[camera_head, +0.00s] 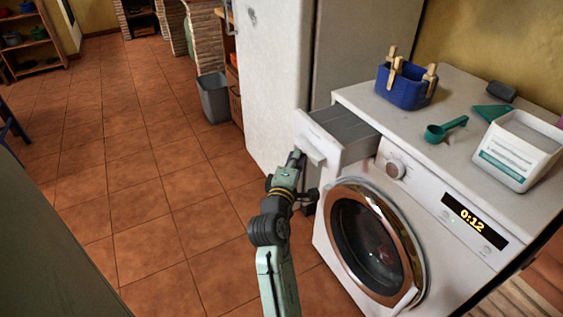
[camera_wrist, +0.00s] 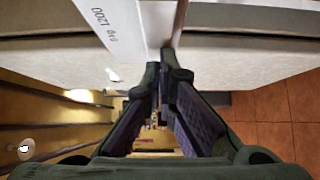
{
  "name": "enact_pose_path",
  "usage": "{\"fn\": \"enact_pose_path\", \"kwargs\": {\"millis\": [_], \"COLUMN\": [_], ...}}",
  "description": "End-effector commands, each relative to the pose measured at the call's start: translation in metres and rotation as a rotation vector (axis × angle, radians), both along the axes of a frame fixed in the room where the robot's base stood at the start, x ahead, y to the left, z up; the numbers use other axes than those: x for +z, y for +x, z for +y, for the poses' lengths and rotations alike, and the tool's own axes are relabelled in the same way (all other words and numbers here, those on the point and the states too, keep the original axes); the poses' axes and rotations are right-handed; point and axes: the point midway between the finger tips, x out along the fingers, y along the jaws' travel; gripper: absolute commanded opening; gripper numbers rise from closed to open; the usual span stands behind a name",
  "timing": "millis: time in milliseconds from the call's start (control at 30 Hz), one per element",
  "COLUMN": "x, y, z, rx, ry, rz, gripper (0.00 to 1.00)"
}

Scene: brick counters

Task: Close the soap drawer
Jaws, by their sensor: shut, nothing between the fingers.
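The soap drawer (camera_head: 345,132) is pulled out from the upper left of the white washing machine (camera_head: 335,238). Its white front (camera_head: 318,139) sticks out to the left and its grey inside shows from above. In the wrist view the drawer (camera_wrist: 117,22) shows as a white panel with print on it at the top. My gripper (camera_head: 296,157) is at the drawer's front, on its outer side, with the fingers shut and empty. In the wrist view the fingertips (camera_wrist: 167,58) are close to the drawer's end; I cannot tell whether they touch it.
On the machine top are a blue peg basket (camera_head: 405,88), a green scoop (camera_head: 445,130) and a white detergent box (camera_head: 518,150). A tall white cabinet (camera_head: 276,80) stands behind the drawer. A grey bin (camera_head: 214,98) is farther back. The tiled floor (camera_head: 140,170) at left is clear.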

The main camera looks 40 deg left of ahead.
Motion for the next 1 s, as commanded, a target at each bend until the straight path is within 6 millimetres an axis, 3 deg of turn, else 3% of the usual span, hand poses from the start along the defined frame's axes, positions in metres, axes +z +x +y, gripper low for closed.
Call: {"fn": "enact_pose_path", "kwargs": {"millis": [33, 200, 500, 1000], "x": [0.005, 0.005, 0.003, 0.0], "y": [0.016, 0.059, 0.11, 0.124], "z": [-0.007, -0.024, -0.045, -0.051], "rx": [-0.008, -0.007, -0.004, -0.005], "ry": [-0.002, -0.001, 0.0, -0.001], "rz": [0.0, 0.001, 0.0, -0.001], "gripper": [0.0, 0.0, 0.0, 0.0]}}
